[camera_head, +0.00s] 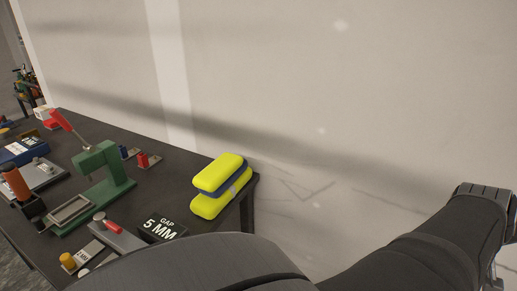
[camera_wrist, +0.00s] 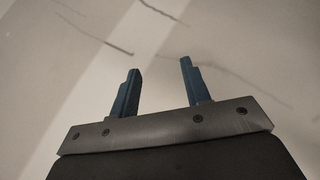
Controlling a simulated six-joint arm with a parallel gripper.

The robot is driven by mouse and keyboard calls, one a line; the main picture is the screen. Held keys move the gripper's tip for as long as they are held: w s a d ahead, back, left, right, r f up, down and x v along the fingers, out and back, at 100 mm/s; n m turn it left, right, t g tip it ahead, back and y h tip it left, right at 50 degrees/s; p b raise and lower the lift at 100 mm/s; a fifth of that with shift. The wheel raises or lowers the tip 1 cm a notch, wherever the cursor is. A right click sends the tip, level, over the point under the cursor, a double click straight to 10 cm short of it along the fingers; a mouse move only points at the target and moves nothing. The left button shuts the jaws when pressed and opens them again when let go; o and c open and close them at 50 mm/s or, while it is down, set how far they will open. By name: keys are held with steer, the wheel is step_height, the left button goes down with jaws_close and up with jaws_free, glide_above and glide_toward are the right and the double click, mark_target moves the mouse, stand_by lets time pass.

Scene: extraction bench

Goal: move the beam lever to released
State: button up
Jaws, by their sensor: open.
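My gripper (camera_wrist: 160,66) shows in the wrist view with its two blue fingers apart and nothing between them. Only a pale, marked wall-like surface lies beyond the fingers. The head view shows a green press-like stand (camera_head: 102,170) on the bench, with a red-handled lever (camera_head: 62,121) slanting up to the left behind it. A second red handle (camera_head: 106,223) lies low on a grey block near the front. I cannot tell which of these is the beam lever. My gripper's fingers are not seen in the head view, and no lever shows in the wrist view.
The dark bench (camera_head: 170,167) stands against the wall. An orange-brown upright handle (camera_head: 15,182) and a blue box (camera_head: 22,150) are at left.

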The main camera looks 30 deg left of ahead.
steer(key=w+a+r+n+t+y, duration=0.1)
steer(key=w+a+r+n+y, duration=0.2)
steer(key=w+a, duration=0.85)
steer(key=s+a+n+y, duration=0.2)
steer(key=a+n+y, duration=0.25)
steer(key=a, duration=2.55)
steer(key=s+a+n+g+y, duration=0.1)
steer(key=s+a+n+g, duration=0.1)
steer(key=s+a, duration=0.7)
steer(key=s+a+n+g+y, duration=0.15)
steer(key=s+a, duration=0.45)
steer(key=a, duration=0.6)
steer(key=s+a+r+n+g, duration=0.15)
steer(key=s+a, duration=0.35)
steer(key=s, duration=0.6)
steer(key=s+a+n+g, duration=0.15)
steer(key=s+a, duration=0.25)
steer(key=s, duration=0.8)
steer(key=shift+n+y, duration=0.3)
steer(key=shift+n, duration=0.1)
steer(key=x, duration=1.7)
steer(key=shift+w+a+f, duration=0.1)
steer(key=shift+w+a, duration=0.15)
steer(key=shift+w, duration=0.15)
